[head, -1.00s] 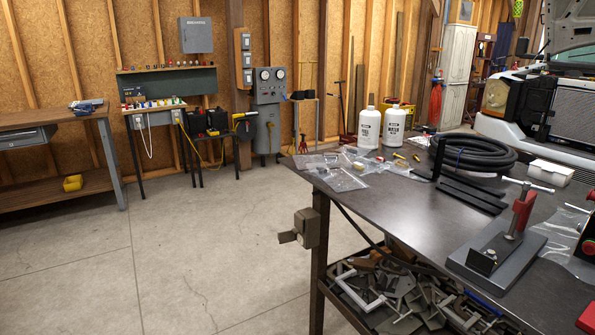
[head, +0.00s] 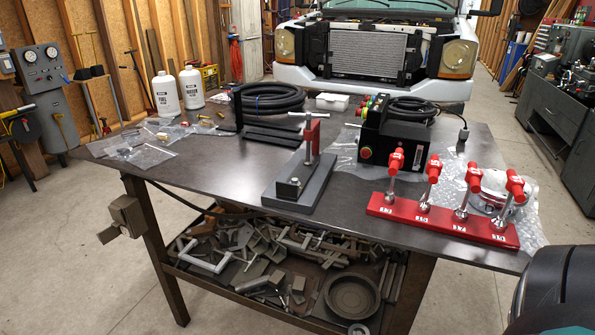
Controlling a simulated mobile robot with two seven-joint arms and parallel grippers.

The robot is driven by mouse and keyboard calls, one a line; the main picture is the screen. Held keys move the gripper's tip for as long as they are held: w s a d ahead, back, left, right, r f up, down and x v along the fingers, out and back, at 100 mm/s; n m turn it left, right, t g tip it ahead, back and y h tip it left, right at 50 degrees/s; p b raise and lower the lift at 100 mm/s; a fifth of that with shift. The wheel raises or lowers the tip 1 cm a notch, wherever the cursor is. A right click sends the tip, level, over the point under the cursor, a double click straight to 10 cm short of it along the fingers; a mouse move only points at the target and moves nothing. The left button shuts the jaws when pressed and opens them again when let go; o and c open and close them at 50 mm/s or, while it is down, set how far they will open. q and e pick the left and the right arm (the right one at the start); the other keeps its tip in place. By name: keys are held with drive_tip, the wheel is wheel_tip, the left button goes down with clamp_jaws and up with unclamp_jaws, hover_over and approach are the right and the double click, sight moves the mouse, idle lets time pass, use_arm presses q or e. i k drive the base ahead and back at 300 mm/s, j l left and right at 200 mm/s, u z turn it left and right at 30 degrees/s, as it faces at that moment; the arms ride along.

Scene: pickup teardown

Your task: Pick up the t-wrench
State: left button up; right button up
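Several red T-handled tools with silver shafts stand upright in a red rack (head: 440,224) at the table's front right. The one at the left end (head: 394,164) and the one at the right end (head: 514,188) show clearly. White labels mark the rack's front face, too small to read surely. I cannot tell which tool is the t-wrench. A grey block with a red upright (head: 311,140) and a silver crossbar stands to the rack's left. Neither of my grippers is in view.
The dark worktable (head: 220,165) also holds a black box (head: 392,143) with hoses, a coiled black hose (head: 270,99), white bottles (head: 165,94) and clear plastic bags. A lower shelf (head: 225,280) is full of metal parts. A white truck (head: 345,80) stands behind. The floor at left is open.

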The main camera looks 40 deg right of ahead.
sight(434, 166)
drive_tip(key=z, duration=1.25)
